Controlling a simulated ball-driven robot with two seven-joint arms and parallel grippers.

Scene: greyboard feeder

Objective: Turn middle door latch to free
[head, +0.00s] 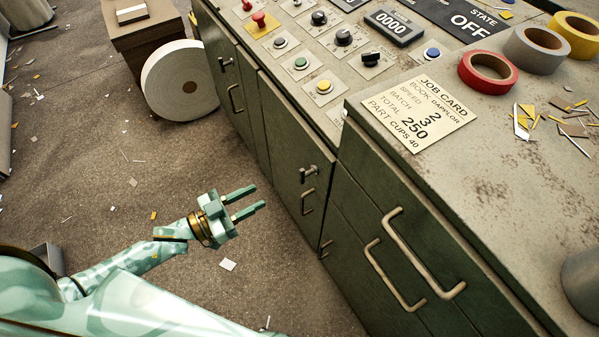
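The middle door (285,140) is a dark green panel on the front of the cabinet. Its latch (310,173) is a small metal piece near the door's right edge, above a bar handle (307,201). The latch looks roughly level, but its exact setting is too small to tell. My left gripper (259,197) is left of the latch, in front of the door and apart from it. Its two fingers point right with a gap between them and nothing in it. My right gripper is not in view.
Another door with its own latch (225,64) is farther left. Drawers with long handles (393,275) stick out at the right. The panel top carries buttons, a job card (417,116) and tape rolls (488,72).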

